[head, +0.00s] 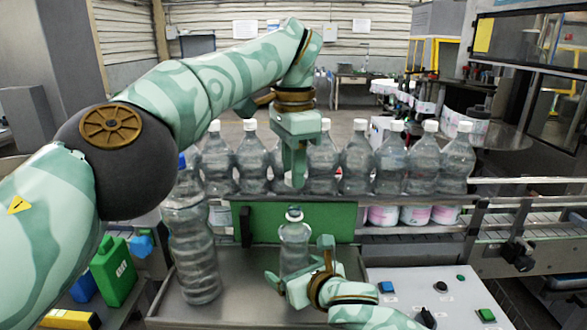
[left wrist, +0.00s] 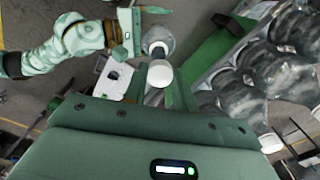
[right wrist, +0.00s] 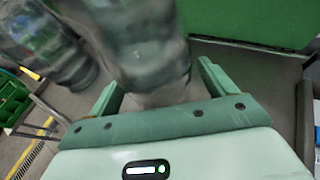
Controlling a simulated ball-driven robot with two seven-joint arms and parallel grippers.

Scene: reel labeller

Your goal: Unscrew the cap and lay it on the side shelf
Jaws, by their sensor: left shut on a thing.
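A small clear bottle (head: 294,250) stands upright on the grey metal tray (head: 240,290), its mouth uncovered in the head view. My left gripper (head: 298,183) points down above it. In the left wrist view a white cap (left wrist: 160,74) sits between the left fingers, apart from the bottle's neck (left wrist: 158,50). The fingers hide the cap in the head view. My right gripper (head: 300,265) is low around the bottle, with one finger on each side; in the right wrist view its fingers (right wrist: 160,85) are spread wide. I cannot single out the side shelf.
A tall bottle with a blue cap (head: 195,240) stands left of the small one. Several white-capped bottles (head: 355,160) line up behind a green block (head: 330,220). A button panel (head: 450,295) is at right. A green container (head: 115,272) stands at lower left.

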